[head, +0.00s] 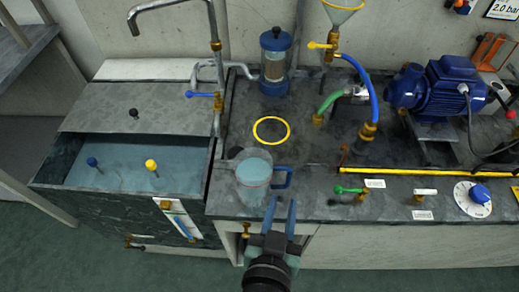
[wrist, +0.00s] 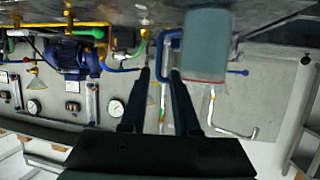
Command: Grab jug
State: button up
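The jug (head: 254,170) is clear with pale blue liquid and stands upright near the counter's front edge. Its blue handle (head: 283,177) points right. In the wrist view the jug (wrist: 205,45) is upside down at the upper middle, with its handle (wrist: 160,50) on the left. My gripper (head: 281,203) is in front of the handle, fingers pointing at it. In the wrist view the fingers of my gripper (wrist: 160,74) are apart, with the handle's upright bar lined up between the tips. I cannot tell whether the tips reach past the bar.
A yellow ring (head: 271,119) marks the counter behind the jug. A blue-capped filter (head: 274,62) stands farther back. A water tank (head: 130,163) is on the left. Green and blue hoses, a blue motor (head: 446,83) and a yellow pipe (head: 430,172) occupy the right.

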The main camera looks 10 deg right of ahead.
aim_at(290, 182)
jog(key=x, duration=0.7)
jog(key=shift+s+d+f, duration=0.15)
jog(key=shift+d+f, duration=0.1)
jog(key=shift+f, duration=0.15)
jog(key=shift+p+x, duration=0.35)
jog(key=shift+x, duration=2.3)
jog(key=shift+a, duration=0.1)
grip_shut()
jog(key=shift+r, duration=0.1)
jog(key=shift+r, duration=0.15)
